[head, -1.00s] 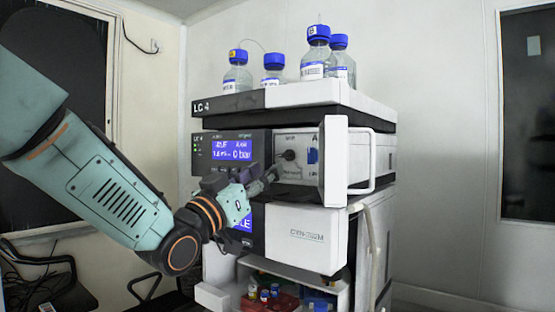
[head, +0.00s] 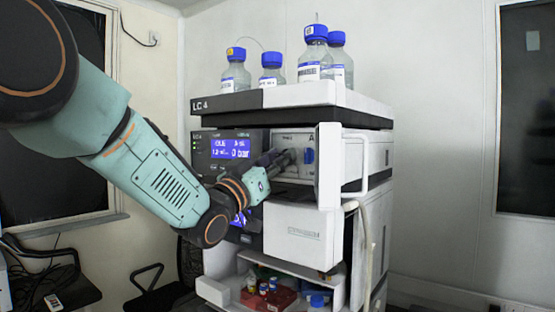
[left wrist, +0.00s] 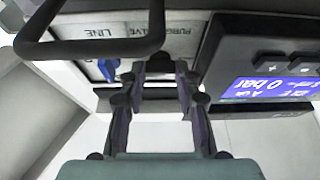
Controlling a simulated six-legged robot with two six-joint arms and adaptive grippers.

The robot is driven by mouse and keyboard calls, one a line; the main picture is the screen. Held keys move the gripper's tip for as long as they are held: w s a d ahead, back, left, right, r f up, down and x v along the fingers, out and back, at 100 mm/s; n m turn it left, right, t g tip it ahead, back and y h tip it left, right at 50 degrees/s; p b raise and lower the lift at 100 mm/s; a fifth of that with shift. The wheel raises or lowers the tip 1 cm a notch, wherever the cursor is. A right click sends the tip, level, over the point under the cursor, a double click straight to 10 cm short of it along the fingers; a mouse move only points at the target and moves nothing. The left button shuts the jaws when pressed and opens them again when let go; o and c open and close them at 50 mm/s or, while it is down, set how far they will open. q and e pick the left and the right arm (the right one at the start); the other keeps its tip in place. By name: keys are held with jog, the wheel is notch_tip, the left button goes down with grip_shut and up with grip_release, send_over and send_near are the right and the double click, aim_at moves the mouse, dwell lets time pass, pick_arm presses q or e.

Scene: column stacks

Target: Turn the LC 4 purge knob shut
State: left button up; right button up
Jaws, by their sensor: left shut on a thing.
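The LC 4 stack (head: 228,103) stands ahead with its name on the dark front edge of the top tray. My left gripper (head: 286,158) reaches in from the left to the pump's light front panel, also seen in the left wrist view (left wrist: 160,66). The wrist view shows the purge valve label (left wrist: 163,30) upside down just beyond the fingertips. A blue knob (head: 309,156) sits to the right of the gripper, apart from it; it also shows in the wrist view (left wrist: 108,69). My right gripper is out of view.
A white panel (head: 329,165) juts forward just right of the knobs. The pump display (head: 231,148) reads 0 bar, to the left. Several blue-capped bottles (head: 314,55) stand on the top tray. Vials and a red rack (head: 270,299) are in the open bay below.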

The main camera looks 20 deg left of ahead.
pick_arm(q)
jog(key=shift+a+f, duration=0.1)
jog(key=shift+a, duration=0.05)
jog(key=shift+c, duration=0.6)
jog(key=shift+d, duration=0.25)
grip_shut()
jog(key=shift+a, duration=0.1)
jog(key=shift+m, duration=0.3)
jog(key=shift+w+a+r+m+g+h+b, duration=0.2)
jog(key=shift+m+g+h, duration=0.85)
jog(key=shift+m, duration=2.65)
jog(key=shift+s+r+m+g+h+b, duration=0.15)
jog(key=shift+m+g+h+b, duration=0.35)
jog(key=shift+m+g, duration=2.15)
jog(key=shift+w+a+m+g+h+b, duration=0.1)
jog(key=shift+m+g+h+b, duration=0.45)
jog(key=shift+m, duration=4.2)
jog(key=shift+p, duration=0.35)
